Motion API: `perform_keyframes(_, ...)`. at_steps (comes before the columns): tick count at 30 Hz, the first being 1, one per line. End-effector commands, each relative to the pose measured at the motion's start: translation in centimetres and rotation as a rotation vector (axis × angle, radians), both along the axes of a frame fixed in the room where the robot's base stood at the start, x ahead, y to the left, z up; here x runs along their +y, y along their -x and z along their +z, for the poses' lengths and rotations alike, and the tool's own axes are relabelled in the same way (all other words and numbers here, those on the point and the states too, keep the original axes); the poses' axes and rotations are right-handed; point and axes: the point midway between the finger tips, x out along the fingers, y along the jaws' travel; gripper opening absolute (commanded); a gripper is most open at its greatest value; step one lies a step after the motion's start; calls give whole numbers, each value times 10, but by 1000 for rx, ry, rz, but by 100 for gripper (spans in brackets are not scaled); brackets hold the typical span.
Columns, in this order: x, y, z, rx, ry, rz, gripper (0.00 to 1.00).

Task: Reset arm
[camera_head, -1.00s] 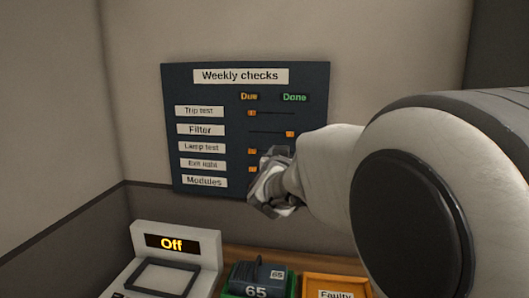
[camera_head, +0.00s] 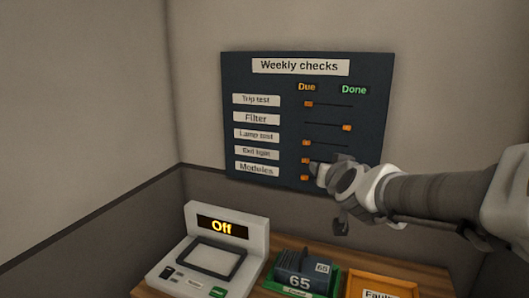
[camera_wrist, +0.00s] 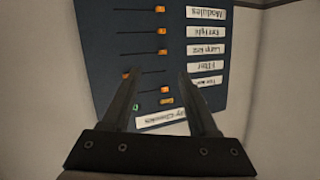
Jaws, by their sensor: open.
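My gripper (camera_head: 330,192) is at the lower right of the dark Weekly checks board (camera_head: 240,100), in front of it. In the wrist view the two fingers (camera_wrist: 157,75) stand apart with nothing between them, and the board shows upside down beyond them. The Filter slider (camera_head: 347,127) is at the Done side. The Trip test slider (camera_head: 308,104), Lamp test slider (camera_head: 306,143), Exit light slider (camera_head: 305,160) and Modules slider (camera_head: 304,177) are at the Due side. My gripper covers the right part of the lower tracks in the head view.
Below the board is a wooden bench (camera_head: 260,283). On it stand a grey device (camera_head: 205,262) with a display reading Off, a dark block marked 65 (camera_head: 300,262) on a green tray (camera_head: 330,287), and an orange tray (camera_head: 410,285) with a label that seems to read Faulty.

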Motion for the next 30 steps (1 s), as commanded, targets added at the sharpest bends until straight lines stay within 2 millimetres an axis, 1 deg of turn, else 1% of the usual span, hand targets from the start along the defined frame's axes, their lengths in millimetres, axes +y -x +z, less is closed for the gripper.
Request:
perform_keyframes(1, 4, 17, -2, 39, -22, 44, 60)
perform_keyframes(5, 23, 64, -18, 177, -48, 159, 60)
perform_keyframes(6, 27, 80, -24, 223, -48, 187, 60)
perform_keyframes(8, 31, 106, -34, 295, -41, 218, 60)
perform_keyframes(9, 32, 123, -41, 345, -33, 232, 60)
perform_keyframes(11, 33, 151, -53, 424, -14, 244, 60)
perform_keyframes(12, 32, 168, -61, 476, 1, 244, 60)
perform_keyframes(14, 28, 194, -72, 553, 25, 234, 60)
perform_keyframes(15, 25, 210, -80, 601, 42, 222, 60)
perform_keyframes(18, 16, 242, -94, 701, 76, 184, 60)
perform_keyframes(21, 9, 263, -103, 767, 100, 150, 60)
perform_keyframes(24, 6, 274, -107, 801, 113, 132, 60)
perform_keyframes(30, 5, 276, -108, 808, 114, 129, 60)
